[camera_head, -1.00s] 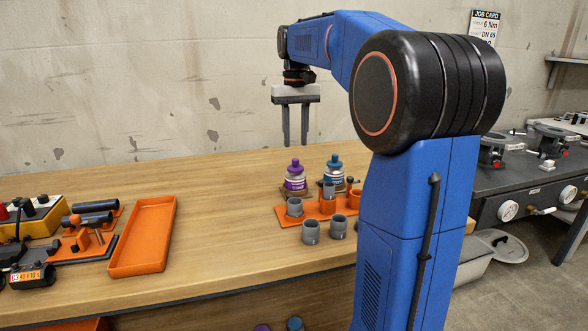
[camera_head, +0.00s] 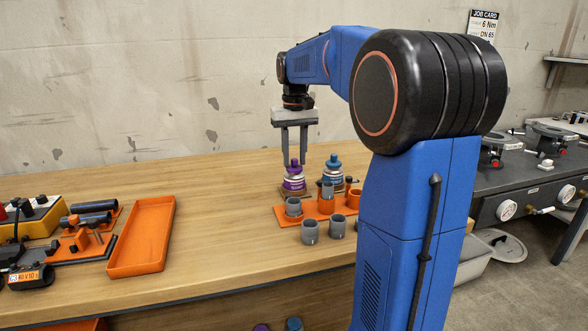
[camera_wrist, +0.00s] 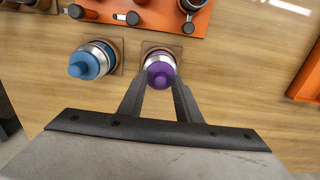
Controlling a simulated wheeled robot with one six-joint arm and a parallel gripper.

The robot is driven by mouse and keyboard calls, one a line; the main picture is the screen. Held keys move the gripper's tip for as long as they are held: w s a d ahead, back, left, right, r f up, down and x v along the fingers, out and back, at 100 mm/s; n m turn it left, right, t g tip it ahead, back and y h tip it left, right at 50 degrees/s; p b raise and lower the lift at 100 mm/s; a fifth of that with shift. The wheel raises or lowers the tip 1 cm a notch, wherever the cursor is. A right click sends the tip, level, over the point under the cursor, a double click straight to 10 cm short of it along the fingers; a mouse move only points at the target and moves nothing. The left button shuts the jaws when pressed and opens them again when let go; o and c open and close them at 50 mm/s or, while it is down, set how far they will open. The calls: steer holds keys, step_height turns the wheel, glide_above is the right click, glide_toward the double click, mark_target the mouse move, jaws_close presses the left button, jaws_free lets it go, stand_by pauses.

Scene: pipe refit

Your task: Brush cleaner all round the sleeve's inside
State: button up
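A purple-capped bottle (camera_head: 294,182) stands on a small brown mat on the bench; it also shows in the wrist view (camera_wrist: 160,72). A blue-capped bottle (camera_head: 333,170) stands beside it, and it shows left of it in the wrist view (camera_wrist: 86,64). My gripper (camera_head: 294,163) is open and empty, pointing down, its fingertips around or just above the purple cap; contact cannot be told. Grey sleeve-like pieces stand near the orange rack: one at its left end (camera_head: 293,206), two loose on the bench in front (camera_head: 310,232) (camera_head: 337,226). Which is the task's sleeve cannot be told.
The orange rack (camera_head: 325,208) lies close in front of the bottles. An empty orange tray (camera_head: 141,235) lies to the left, with clamps and dark pipe pieces (camera_head: 92,218) beyond it. The bench between tray and rack is clear.

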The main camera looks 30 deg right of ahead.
jaws_close()
steer(key=shift+r, duration=0.15)
steer(key=shift+r, duration=3.95)
steer(key=shift+r, duration=0.2)
steer(key=shift+r, duration=0.9)
